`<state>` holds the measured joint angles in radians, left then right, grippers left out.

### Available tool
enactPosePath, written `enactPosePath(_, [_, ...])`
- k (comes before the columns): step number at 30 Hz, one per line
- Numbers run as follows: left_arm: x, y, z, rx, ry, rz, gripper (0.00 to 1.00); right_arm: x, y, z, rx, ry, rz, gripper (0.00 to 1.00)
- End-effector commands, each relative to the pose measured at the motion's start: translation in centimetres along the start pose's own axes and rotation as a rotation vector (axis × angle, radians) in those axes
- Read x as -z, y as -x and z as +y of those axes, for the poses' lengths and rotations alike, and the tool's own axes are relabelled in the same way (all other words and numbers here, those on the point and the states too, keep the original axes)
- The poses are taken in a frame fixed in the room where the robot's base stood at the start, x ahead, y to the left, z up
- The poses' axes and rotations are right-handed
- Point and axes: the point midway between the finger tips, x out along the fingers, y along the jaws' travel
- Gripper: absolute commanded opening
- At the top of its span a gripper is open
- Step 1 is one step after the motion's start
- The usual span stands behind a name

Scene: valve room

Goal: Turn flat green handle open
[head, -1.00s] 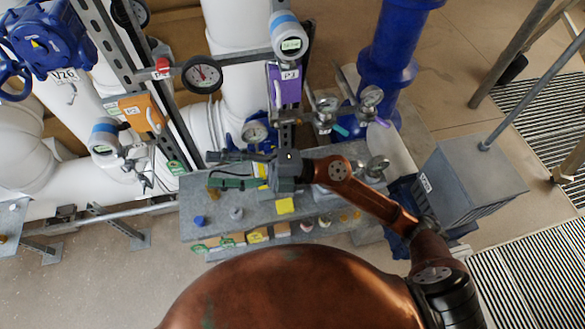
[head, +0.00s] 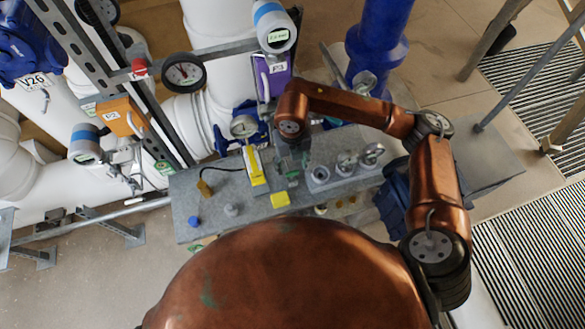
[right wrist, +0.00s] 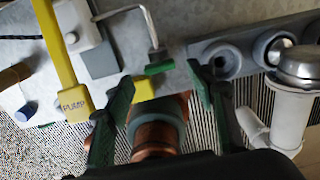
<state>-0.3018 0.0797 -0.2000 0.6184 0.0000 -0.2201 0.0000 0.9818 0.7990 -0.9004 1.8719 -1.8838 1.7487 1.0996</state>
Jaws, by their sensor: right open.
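A small flat green handle (right wrist: 160,67) shows in the right wrist view at the end of a bent metal rod, above a grey bench. My right gripper (right wrist: 160,80) is open, with its dark green fingers on either side of the handle's line. The handle appears between the fingertips, and I cannot tell whether they touch it. In the head view my right gripper (head: 292,162) points down over the bench, hiding most of that spot. My left gripper is not in view.
The grey bench (head: 180,190) carries a yellow PUMP tag (right wrist: 75,103), which is left of the gripper, a yellow block (head: 280,199) and a blue knob (head: 193,221). Round metal fittings (head: 346,163) stand to the right. Gauges and white pipes rise behind.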

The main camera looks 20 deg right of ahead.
Motion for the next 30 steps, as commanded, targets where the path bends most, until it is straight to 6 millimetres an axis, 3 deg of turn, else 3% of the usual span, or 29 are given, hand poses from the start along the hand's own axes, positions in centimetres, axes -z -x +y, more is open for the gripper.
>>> enactPosePath(3, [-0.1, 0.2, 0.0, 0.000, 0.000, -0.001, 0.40, 0.1, -1.8, 0.0, -0.001, 0.000, 0.002, 0.51])
enactPosePath(9, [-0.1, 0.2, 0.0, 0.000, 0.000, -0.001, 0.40, 0.1, -3.6, -0.1, -0.002, -0.001, 0.001, 0.51])
enactPosePath(18, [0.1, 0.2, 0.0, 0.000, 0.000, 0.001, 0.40, 0.1, -3.9, -0.2, -0.003, -0.003, 0.000, 0.51])
enactPosePath(30, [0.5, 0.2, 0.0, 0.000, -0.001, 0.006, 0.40, 0.1, -3.8, -0.2, -0.003, -0.002, 0.000, 0.24])
